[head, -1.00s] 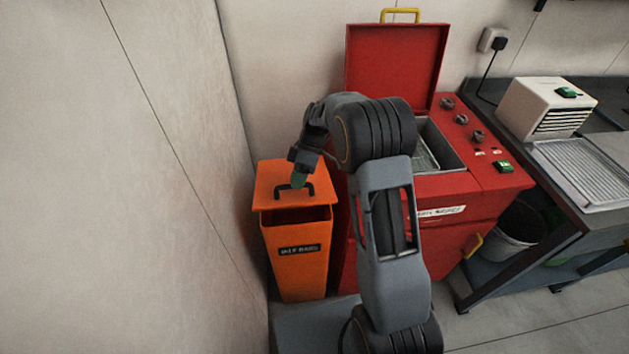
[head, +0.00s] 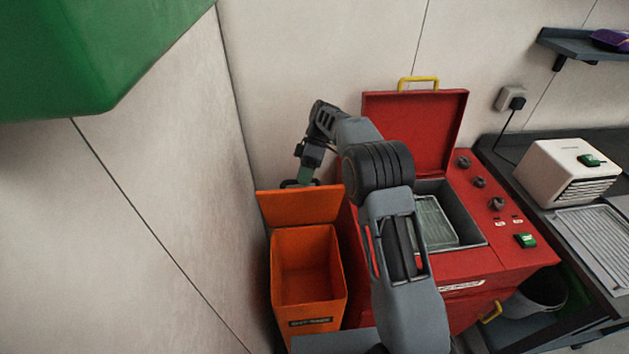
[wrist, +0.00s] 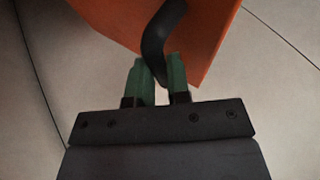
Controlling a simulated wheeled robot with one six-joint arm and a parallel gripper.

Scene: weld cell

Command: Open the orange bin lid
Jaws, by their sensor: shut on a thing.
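The orange bin (head: 308,312) stands by the left wall, its open top showing an empty-looking inside. Its orange lid (head: 300,206) is raised at the back of the bin, tilted up steeply. The lid's black handle (head: 290,183) is at the lid's upper edge. My gripper (head: 305,177) is at that handle, behind the raised lid. In the wrist view, the green fingers of my gripper (wrist: 161,75) are closed around the black handle (wrist: 157,45), with the orange lid (wrist: 215,40) beyond. The finger contact is partly hidden in the head view.
A red machine (head: 480,240) with its own raised red lid (head: 415,130) stands right of the bin, close to my arm. A white box (head: 570,170) sits on the dark bench further right. A green object (head: 60,60) hangs at the upper left. The wall is close on the left.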

